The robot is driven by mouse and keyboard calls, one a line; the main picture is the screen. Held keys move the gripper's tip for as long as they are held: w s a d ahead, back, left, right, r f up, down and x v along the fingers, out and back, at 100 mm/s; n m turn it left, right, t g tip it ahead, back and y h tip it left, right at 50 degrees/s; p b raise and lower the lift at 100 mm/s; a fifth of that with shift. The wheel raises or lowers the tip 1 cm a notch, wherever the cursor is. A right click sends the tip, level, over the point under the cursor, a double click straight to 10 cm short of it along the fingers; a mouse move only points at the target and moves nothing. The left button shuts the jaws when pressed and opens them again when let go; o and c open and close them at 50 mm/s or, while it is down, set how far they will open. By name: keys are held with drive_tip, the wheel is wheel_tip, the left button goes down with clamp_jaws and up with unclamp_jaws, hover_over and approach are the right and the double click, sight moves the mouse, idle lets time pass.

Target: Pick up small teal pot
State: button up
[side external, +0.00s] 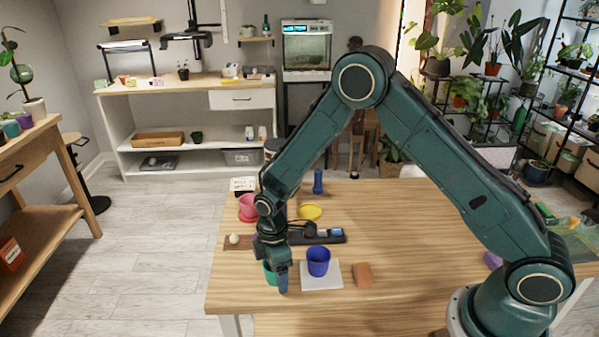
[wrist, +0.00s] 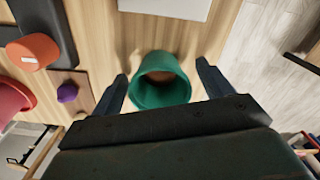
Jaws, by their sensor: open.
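The small teal pot (wrist: 160,92) sits between the two open fingers of my gripper (wrist: 162,92) in the wrist view, with bare gaps on both sides of it. Its inside looks brown. In the side external view the teal pot (side external: 270,273) is partly hidden behind my gripper (side external: 277,280), which points down at the table. I cannot tell from these views whether a finger touches the pot.
A blue pot (side external: 318,262) stands on a white square (side external: 322,280) just right of my gripper. A terracotta-coloured block (side external: 362,275) lies farther right. Behind are a dark tray (side external: 325,238), a pink pot (side external: 247,208) and a yellow saucer (side external: 310,212). The wooden table's (side external: 420,240) right part is largely clear.

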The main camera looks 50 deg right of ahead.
drive_tip(key=c, duration=1.1)
drive_tip(key=shift+o, duration=0.2)
drive_tip(key=shift+r, duration=0.15)
wheel_tip(320, 180, up, 20)
idle(0.6)
